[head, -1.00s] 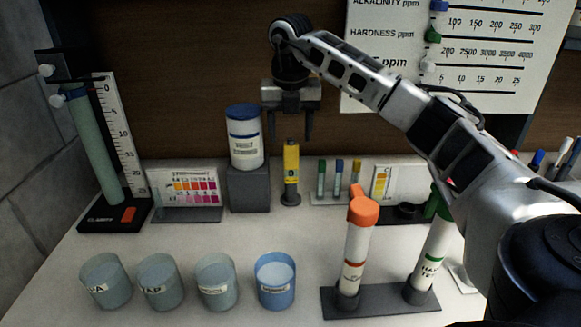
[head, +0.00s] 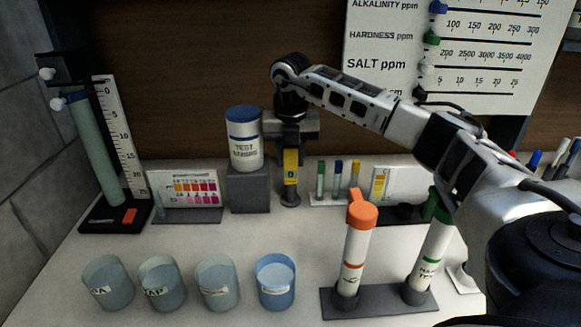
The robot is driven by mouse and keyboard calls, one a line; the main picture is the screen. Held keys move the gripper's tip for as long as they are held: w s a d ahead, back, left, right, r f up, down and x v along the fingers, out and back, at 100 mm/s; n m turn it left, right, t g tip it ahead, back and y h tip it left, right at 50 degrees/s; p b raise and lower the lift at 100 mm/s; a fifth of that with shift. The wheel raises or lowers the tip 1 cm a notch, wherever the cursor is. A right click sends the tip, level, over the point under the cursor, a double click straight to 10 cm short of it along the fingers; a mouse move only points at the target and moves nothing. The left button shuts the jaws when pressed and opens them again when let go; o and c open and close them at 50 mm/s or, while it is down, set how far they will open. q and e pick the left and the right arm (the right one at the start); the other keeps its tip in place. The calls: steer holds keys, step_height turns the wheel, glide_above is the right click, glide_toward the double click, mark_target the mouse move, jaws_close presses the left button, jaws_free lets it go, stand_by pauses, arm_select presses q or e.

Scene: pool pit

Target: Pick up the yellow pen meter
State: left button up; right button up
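The yellow pen meter (head: 291,168) stands upright in a small dark holder (head: 290,197) on the counter, beside the grey block. My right gripper (head: 290,165) points straight down over it, its fingers beside the upper part of the meter. The meter's top is hidden by the gripper. Whether the fingers touch the meter cannot be made out. My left gripper is not in the head view.
A blue-lidded white jar (head: 243,140) stands on a grey block (head: 248,190) close left of the gripper. Small vials (head: 338,178) stand to the right. Blue cups (head: 275,285) and an orange-capped tube (head: 357,245) stand in front. Open counter lies between.

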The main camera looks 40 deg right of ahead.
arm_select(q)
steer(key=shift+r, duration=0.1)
arm_select(e)
steer(key=shift+r, duration=0.15)
